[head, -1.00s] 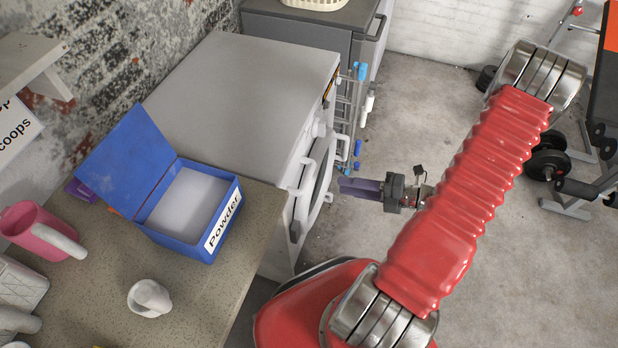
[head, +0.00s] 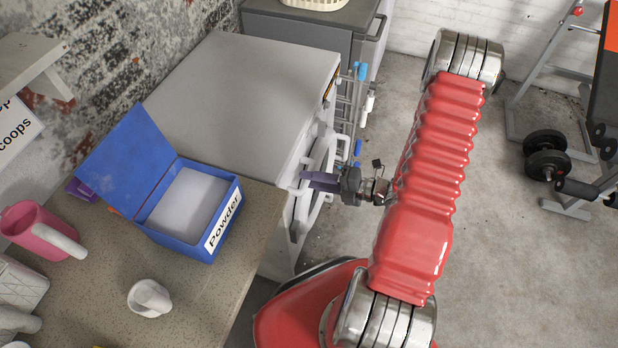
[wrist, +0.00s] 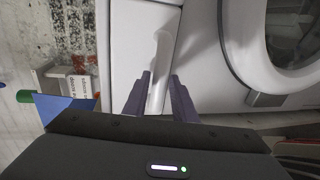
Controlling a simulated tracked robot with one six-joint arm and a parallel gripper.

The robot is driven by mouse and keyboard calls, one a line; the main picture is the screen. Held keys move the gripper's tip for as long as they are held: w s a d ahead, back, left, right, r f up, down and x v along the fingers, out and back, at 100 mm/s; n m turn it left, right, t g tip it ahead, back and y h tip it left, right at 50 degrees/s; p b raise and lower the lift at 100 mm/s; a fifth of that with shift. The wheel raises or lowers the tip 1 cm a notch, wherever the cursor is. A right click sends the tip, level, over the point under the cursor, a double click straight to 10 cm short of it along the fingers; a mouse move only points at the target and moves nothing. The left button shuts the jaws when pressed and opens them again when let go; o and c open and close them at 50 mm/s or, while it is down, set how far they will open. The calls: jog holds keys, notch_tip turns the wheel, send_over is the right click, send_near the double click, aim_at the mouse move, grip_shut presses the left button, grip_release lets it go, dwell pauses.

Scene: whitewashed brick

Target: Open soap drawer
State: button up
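The white washing machine (head: 235,95) stands beside the counter, its front facing right in the head view. In the wrist view the soap drawer (wrist: 130,45) is a white panel left of the round door (wrist: 245,45). Its pale bar handle (wrist: 161,52) runs lengthwise in line with the gap between my fingers. My gripper (wrist: 160,78) has two dark purple fingers, spread apart, one on each side of the handle. I cannot tell whether they touch it. In the head view my gripper (head: 308,181) is at the machine's front, near the handle; the drawer face is mostly hidden there.
A blue open powder box (head: 205,250) stands on the counter (head: 110,275), close to the machine. A white cup (head: 150,298) and a pink scoop (head: 35,228) are there too. A grey cabinet (head: 310,35) stands behind the machine. The concrete floor to the right is clear up to the dumbbells (head: 547,155).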

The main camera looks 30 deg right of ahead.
jog(key=shift+w+a+f, duration=0.15)
jog(key=shift+w+a, duration=0.35)
jog(key=shift+c, duration=0.6)
grip_shut()
jog(key=shift+d, duration=0.25)
jog(key=shift+a+f, duration=0.1)
jog(key=shift+a, duration=0.05)
